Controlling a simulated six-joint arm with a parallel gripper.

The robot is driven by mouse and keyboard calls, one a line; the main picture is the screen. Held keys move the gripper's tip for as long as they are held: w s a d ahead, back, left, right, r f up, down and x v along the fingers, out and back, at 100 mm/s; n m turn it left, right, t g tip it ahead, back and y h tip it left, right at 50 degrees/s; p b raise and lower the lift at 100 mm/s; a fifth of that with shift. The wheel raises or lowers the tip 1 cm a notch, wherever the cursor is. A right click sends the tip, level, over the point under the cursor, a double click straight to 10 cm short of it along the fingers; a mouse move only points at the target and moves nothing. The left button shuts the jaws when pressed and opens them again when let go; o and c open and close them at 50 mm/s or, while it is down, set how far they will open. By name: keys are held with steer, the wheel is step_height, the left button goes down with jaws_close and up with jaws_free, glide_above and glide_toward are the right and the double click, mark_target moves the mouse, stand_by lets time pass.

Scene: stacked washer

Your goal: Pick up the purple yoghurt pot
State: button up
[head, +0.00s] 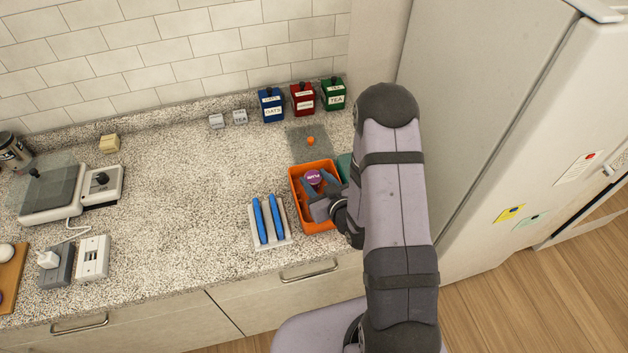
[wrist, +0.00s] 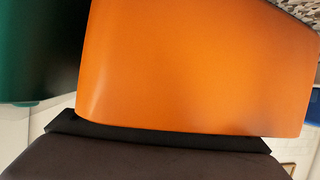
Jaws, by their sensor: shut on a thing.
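The purple yoghurt pot (head: 313,177) is in the head view, inside the outline of the orange bin (head: 306,226). Its round top with a pale label shows. My gripper (head: 319,184) reaches in from the right and is shut on the pot, with its grey-blue fingers at the pot's sides. The pot's lower part is hidden, and I cannot tell whether it touches the bin floor. In the wrist view, a smooth orange surface (wrist: 200,70) fills most of the picture and the pot does not show.
A green container (head: 344,165) stands right beside the orange bin, partly behind my arm. A rack with two blue bars (head: 268,220) stands close on the left. A grey board with an orange knob (head: 310,141) and blue, red and green canisters (head: 302,101) are behind. The counter's middle is clear.

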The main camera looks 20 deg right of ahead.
mark_target(316, 182)
steer(key=shift+r, duration=0.35)
step_height(316, 182, up, 9)
steer(key=b, duration=0.1)
steer(key=shift+r, duration=0.15)
stand_by(0.5)
